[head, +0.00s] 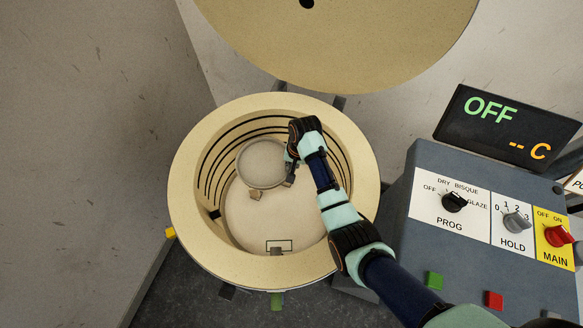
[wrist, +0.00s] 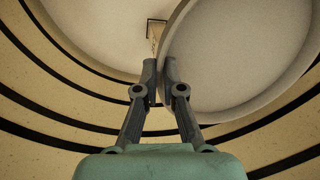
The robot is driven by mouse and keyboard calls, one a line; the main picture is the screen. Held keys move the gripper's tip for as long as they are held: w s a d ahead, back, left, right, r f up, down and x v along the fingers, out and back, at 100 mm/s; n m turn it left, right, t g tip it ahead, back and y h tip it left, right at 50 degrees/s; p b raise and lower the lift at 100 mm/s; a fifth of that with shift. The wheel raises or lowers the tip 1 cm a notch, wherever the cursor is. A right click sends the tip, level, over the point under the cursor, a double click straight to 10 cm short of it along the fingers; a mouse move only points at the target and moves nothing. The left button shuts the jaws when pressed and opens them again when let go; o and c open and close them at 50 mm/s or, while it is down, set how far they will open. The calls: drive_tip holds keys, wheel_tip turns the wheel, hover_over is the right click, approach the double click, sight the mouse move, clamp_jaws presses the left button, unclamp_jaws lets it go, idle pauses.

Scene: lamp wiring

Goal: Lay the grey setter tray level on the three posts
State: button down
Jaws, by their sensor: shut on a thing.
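The round setter tray (head: 262,164), pale grey with a raised rim, is inside the open kiln. My gripper (head: 290,163) is shut on its right rim in the head view. In the wrist view, the fingers (wrist: 161,70) pinch the rim and the tray (wrist: 245,50) spreads to the right. Small blocks that look like posts show near the tray's lower edge (head: 256,196) and right edge (head: 289,181). Another small block (head: 277,251) stands by a black outline on the kiln floor. One post (wrist: 156,30) shows beside the tray in the wrist view. I cannot tell whether the tray touches any post.
The round lid (head: 340,35) is raised behind. A control box (head: 480,225) stands at right, its display (head: 505,125) reading OFF. Bare kiln floor (head: 245,228) lies below the tray.

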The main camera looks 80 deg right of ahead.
drive_tip(key=shift+f+b, duration=0.9)
drive_tip(key=shift+f, duration=1.15)
drive_tip(key=shift+f, duration=0.4)
drive_tip(key=c, duration=1.3)
unclamp_jaws()
wheel_tip(320, 180, up, 13)
drive_tip(key=s+p, duration=0.2)
drive_tip(key=p, duration=0.3)
drive_tip(key=shift+f, duration=0.15)
